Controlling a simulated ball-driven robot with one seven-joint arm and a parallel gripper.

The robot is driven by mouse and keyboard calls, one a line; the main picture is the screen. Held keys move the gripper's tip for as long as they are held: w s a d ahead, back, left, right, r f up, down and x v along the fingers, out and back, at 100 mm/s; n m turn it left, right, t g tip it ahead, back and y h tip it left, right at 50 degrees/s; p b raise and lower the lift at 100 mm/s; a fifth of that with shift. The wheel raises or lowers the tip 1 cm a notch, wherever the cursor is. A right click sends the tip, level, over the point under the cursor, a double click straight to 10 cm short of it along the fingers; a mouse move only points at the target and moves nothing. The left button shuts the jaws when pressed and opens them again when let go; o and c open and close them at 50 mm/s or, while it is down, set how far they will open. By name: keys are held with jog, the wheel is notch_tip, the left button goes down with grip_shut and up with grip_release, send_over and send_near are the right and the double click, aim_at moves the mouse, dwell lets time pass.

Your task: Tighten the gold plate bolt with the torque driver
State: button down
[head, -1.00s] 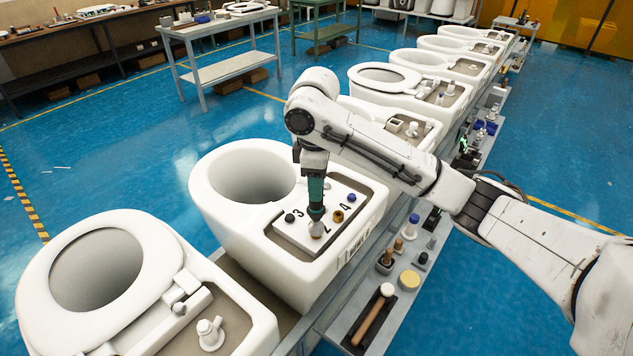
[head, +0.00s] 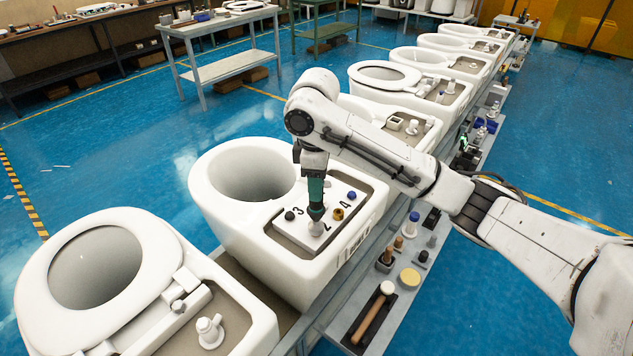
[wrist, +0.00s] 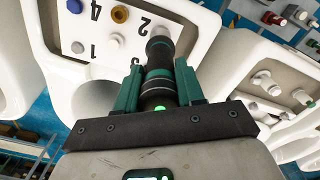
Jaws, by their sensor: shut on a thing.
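My gripper (head: 315,165) is shut on the green and black torque driver (head: 316,190), which it holds upright, tip down, over the white plate (head: 290,235) on the middle toilet. In the wrist view the driver (wrist: 158,75) sits between the green fingers. The gold plate bolt (head: 338,213) stands just right of the driver, apart from it; it also shows in the wrist view (wrist: 119,14). A pale bolt (head: 316,229) is right under the driver's tip; whether they touch is unclear. A black bolt (head: 290,215) and a blue bolt (head: 351,196) stand on the same numbered plate.
A toilet with a raised-rim seat (head: 150,245) stands at the front left, and more toilets line the conveyor behind. A side shelf (head: 405,300) at right holds a wooden-handled mallet (head: 374,315), a yellow disc (head: 409,278) and small parts. The blue floor at left is open.

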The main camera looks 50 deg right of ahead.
jog(key=shift+f, duration=0.4)
jog(key=shift+f+p, duration=0.35)
jog(key=shift+p, duration=0.15)
dwell(1.3)
jog(key=shift+s+a+p, duration=0.1)
jog(key=shift+p, duration=0.6)
dwell(0.4)
jog(key=shift+r+p, duration=0.1)
jog(key=shift+p, duration=0.25)
dwell(0.3)
